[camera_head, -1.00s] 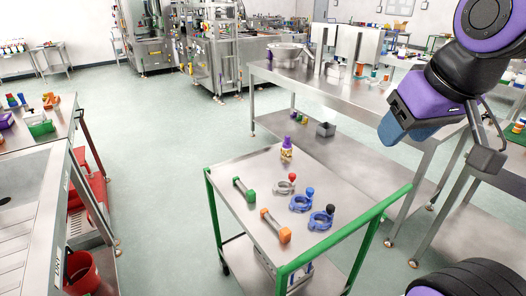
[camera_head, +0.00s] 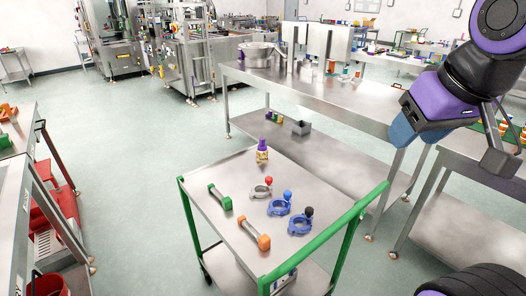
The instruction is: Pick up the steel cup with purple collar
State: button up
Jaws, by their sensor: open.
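I cannot pick out a steel cup with a purple collar for certain. A small purple-topped piece with a yellowish body (camera_head: 262,152) stands upright at the far end of the green-railed cart (camera_head: 222,178); it is too small to tell if it is a cup. A large steel bowl (camera_head: 257,54) with a hint of purple at its left side stands on the long steel bench (camera_head: 300,86). My gripper (camera_head: 452,146) hangs at the upper right, open and with nothing seen in it, in front of the bench and well apart from both.
The cart also holds ring clamps with red, blue and black knobs (camera_head: 280,207), a green-ended bar (camera_head: 220,196) and an orange-ended bar (camera_head: 254,234). Open floor (camera_head: 120,160) lies left of the cart.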

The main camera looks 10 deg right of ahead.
aim_at(262, 151)
jog(key=i+l+u, duration=0.1)
jog(key=l+u, duration=0.15)
jog(key=i+l+u, duration=0.1)
jog(key=l+u, duration=0.2)
jog(key=i+l+u, duration=0.1)
jog(key=l+u, duration=0.15)
